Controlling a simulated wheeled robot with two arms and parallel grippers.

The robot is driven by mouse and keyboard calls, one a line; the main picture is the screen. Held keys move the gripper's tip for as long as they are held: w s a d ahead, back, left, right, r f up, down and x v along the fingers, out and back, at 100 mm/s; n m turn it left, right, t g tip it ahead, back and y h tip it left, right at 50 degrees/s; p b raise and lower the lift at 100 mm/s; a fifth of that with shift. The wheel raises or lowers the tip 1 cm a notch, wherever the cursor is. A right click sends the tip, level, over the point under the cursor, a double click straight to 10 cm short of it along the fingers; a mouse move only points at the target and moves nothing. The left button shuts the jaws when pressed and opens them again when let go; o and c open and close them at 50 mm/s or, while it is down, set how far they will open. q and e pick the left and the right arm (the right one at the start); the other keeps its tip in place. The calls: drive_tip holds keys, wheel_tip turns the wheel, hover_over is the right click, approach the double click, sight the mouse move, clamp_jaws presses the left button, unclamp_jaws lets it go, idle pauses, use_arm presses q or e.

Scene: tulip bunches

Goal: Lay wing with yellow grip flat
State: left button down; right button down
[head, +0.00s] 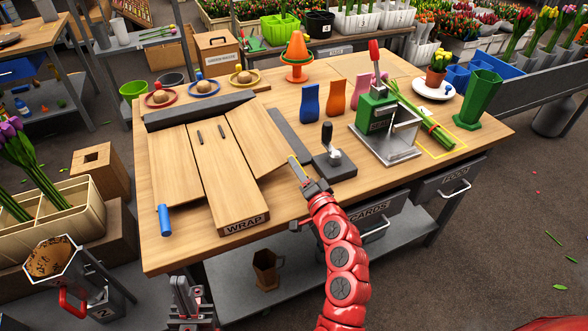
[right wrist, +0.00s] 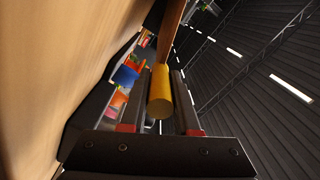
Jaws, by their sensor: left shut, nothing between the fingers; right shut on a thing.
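The wooden wrap board (head: 222,178) lies on the table, marked WRAP on its front edge. Its right wing (head: 262,142) slants outward to the right of the middle panel, looking low and close to flat; I cannot tell whether it fully rests. Its yellow grip (head: 295,165) is at the outer front corner. My right gripper (head: 303,177) is shut on the yellow grip, which shows between the fingers in the right wrist view (right wrist: 160,92). The left wing (head: 175,165) with the blue grip (head: 165,220) lies outward. My left gripper (head: 190,298) is shut and empty, in front of the table.
A dark tool with a black handle (head: 328,145) stands close right of the right wing. Beyond are a green press (head: 377,112), blue (head: 309,102) and orange (head: 335,97) holders, and stems (head: 420,112). A dark bar (head: 199,105) runs behind the board.

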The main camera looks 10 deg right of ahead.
drive_tip(key=shift+w+d+f+m+b, duration=0.15)
drive_tip(key=shift+f+m+b, duration=0.3)
drive_tip(key=shift+f+m, duration=0.45)
drive_tip(key=c, duration=0.7)
unclamp_jaws()
drive_tip(key=shift+o, duration=0.2)
drive_tip(key=p+v, duration=0.2)
drive_tip(key=v, duration=1.5)
drive_tip(key=shift+s, duration=0.25)
